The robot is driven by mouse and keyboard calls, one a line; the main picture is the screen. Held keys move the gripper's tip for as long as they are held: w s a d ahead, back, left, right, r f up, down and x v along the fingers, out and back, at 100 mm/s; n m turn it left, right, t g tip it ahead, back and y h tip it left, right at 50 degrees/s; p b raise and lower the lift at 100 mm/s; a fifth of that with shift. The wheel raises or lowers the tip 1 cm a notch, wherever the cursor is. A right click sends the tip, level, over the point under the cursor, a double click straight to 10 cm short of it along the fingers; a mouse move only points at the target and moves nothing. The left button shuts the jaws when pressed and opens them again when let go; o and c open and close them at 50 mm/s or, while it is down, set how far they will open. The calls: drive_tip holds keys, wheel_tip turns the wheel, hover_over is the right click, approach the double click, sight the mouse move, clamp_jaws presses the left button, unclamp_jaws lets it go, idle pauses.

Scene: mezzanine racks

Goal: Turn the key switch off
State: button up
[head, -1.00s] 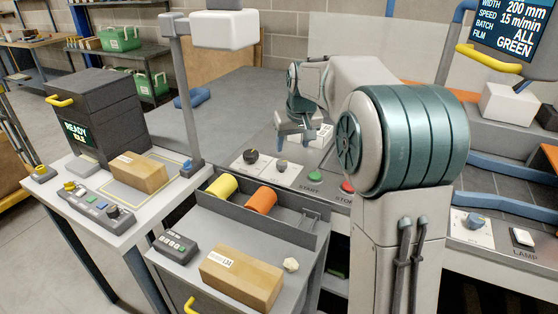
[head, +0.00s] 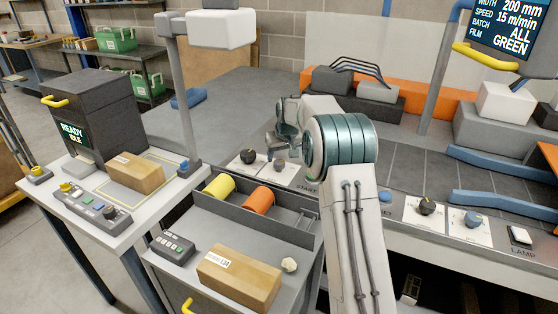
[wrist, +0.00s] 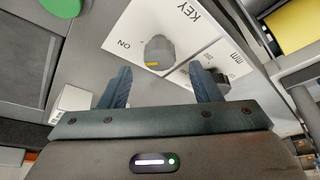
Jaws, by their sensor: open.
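The key switch is a grey knob (wrist: 158,48) with a yellow mark on its lower side in the wrist view. It sits on a white plate (wrist: 112,38) lettered KEY and ON. In the head view the knob (head: 280,166) is on the console front, just below my gripper (head: 272,146). In the wrist view my gripper (wrist: 161,72) is open and empty. Its two dark fingers are apart, one on each side of the knob's line, and the knob shows clear beyond the tips. I cannot tell the height between them.
A black dial (head: 248,156) on another white plate is left of the key switch. A green button (wrist: 62,6) is on its other side. A tray with a yellow roll (head: 219,186) and an orange roll (head: 258,199) stands in front. Bare console surface lies behind.

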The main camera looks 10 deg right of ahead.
sight(279, 162)
drive_tip(key=shift+x, duration=1.95)
drive_tip(key=c, duration=1)
